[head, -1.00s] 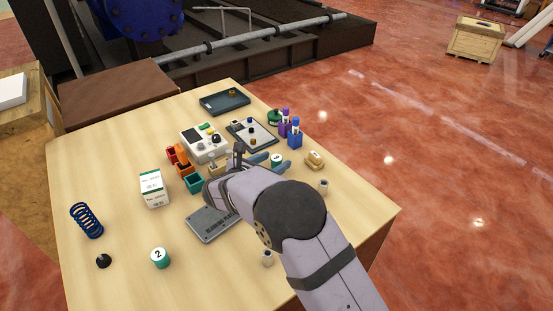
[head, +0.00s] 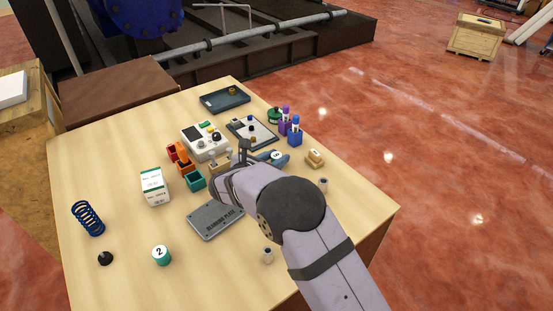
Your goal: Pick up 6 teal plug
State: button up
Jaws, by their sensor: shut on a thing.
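My gripper (head: 272,157) reaches over the right part of the table and is shut on a small teal plug with a white top (head: 277,154). The number on its top is too small to read, and my arm and fingers hide part of it. I cannot tell whether it is clear of the table. Another teal plug, with a 2 on its white top (head: 161,254), stands upright at the front left of the table, apart from my gripper.
A grey plate (head: 215,221) lies left of my arm. Blue bottles (head: 295,137) and a tan block (head: 315,158) are near the right edge.

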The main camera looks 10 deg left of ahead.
aim_at(276, 155)
notch_tip(276, 155, up, 10)
jog(key=shift+f+b, duration=0.25)
jog(key=shift+b, duration=0.65)
jog(key=shift+a+r, duration=0.1)
jog(key=shift+r, duration=0.05)
